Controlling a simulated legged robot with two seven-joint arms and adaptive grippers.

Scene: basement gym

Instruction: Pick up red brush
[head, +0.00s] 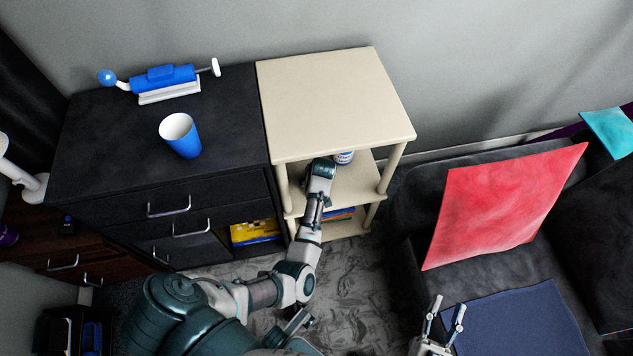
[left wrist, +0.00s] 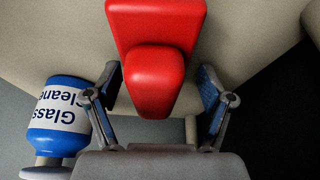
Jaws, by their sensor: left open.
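The red brush (left wrist: 153,70) is in the left wrist view, with its rounded end pointing toward my left gripper (left wrist: 160,88). The gripper is open, with one finger on each side of that end, and gaps show between the fingers and the brush. In the head view my left arm reaches in under the top of the beige shelf unit (head: 330,95), which hides the gripper and the brush. My right gripper (head: 448,306) is open and empty at the bottom of the head view, in front of the sofa.
A glass cleaner bottle (left wrist: 60,118) stands close beside one left finger; it also shows in the head view (head: 344,158). A black dresser (head: 100,150) bears a blue cup (head: 182,138) and a blue-and-white device (head: 165,82). A sofa with a red cushion (head: 505,200) is at right.

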